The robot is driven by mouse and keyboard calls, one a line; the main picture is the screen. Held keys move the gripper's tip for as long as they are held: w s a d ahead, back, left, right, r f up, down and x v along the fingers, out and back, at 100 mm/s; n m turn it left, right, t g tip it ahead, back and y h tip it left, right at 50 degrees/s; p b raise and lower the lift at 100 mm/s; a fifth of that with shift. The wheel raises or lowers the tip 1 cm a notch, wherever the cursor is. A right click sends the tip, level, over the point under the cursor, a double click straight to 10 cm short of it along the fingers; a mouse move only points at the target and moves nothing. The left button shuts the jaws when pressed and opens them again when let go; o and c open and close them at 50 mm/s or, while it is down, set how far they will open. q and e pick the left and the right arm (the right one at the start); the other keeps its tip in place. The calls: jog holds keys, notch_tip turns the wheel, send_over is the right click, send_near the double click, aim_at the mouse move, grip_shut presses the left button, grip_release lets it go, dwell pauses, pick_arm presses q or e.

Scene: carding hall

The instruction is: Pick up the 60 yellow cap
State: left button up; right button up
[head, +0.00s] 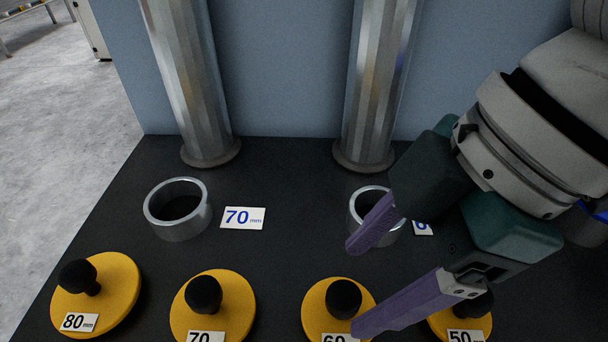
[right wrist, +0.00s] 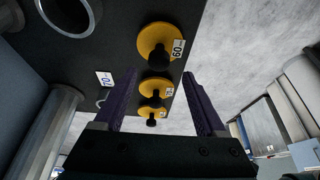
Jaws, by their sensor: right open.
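The 60 yellow cap (head: 313,309) is a yellow disc with a black ball knob, on the dark table at the front. Its label is partly cut off by the lower edge. In the right wrist view the 60 cap (right wrist: 149,36) shows whole, beyond the fingertips. My right gripper (head: 358,289) is open and empty, with two purple fingers. My left gripper is not in view.
The 80 cap (head: 118,288), 70 cap (head: 236,300) and 50 cap (head: 477,326) share the front row. Behind them stand two metal rings, one left (head: 150,222) by a 70 mm card (head: 243,218), one (head: 356,220) partly behind my finger. Two metal columns stand at the back.

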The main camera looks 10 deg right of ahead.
aim_at(346, 295)
jog(key=x, duration=0.5)
jog(key=shift+d+f+b, duration=0.15)
jog(key=shift+f+b, duration=0.2)
jog(key=shift+b, duration=0.05)
jog(key=shift+w, duration=0.1)
grip_shut()
